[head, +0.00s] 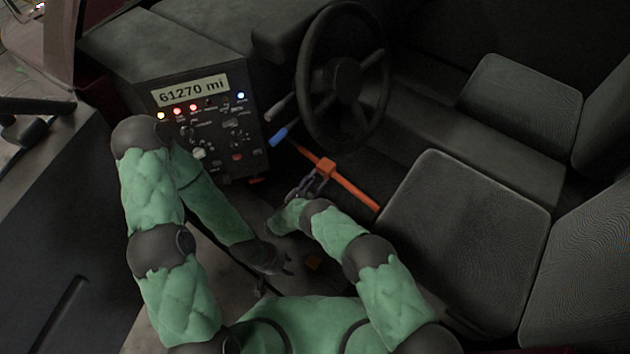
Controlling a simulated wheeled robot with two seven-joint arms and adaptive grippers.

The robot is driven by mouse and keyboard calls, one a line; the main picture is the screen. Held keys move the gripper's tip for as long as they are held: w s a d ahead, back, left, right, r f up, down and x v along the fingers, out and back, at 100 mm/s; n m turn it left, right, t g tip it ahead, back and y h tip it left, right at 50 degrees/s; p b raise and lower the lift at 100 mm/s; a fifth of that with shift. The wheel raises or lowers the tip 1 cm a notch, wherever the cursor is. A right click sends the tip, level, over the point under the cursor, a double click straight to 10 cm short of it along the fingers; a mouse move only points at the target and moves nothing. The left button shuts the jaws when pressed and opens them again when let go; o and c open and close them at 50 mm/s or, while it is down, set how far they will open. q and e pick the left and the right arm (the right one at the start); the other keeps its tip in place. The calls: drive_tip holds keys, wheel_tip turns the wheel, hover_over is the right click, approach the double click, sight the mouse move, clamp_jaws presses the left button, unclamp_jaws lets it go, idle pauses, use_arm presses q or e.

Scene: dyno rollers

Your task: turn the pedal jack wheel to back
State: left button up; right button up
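The pedal jack (350,187) is an orange bar running diagonally in the footwell, from below the steering wheel toward the front of the driver's seat. It has an orange block (326,166) partway along and a blue end (279,136) at its upper left.
A steering wheel (306,62) stands above the jack. A control panel (215,120) with lit lamps and a "61270 mi" display is at its left. The driver's seat (465,225) is close on the right, and the open door (50,240) is at the left.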

drive_tip(key=shift+w+d+r+m, duration=0.1)
drive_tip(key=shift+r+m, duration=0.15)
drive_tip(key=shift+m, duration=0.05)
drive_tip(key=m, duration=0.3)
drive_tip(key=shift+m, duration=0.3)
drive_tip(key=m, duration=0.5)
drive_tip(key=shift+d, duration=0.2)
drive_tip(key=m, duration=0.5)
drive_tip(key=shift+s+d+f+m, duration=0.15)
drive_tip(key=shift+s+f+m, duration=0.1)
drive_tip(key=shift+m, duration=0.15)
drive_tip(key=shift+f+m, duration=0.15)
drive_tip(key=shift+m, duration=1.55)
drive_tip(key=shift+s+f, duration=0.1)
drive_tip(key=o, duration=1.1)
drive_tip(key=shift+d, duration=0.1)
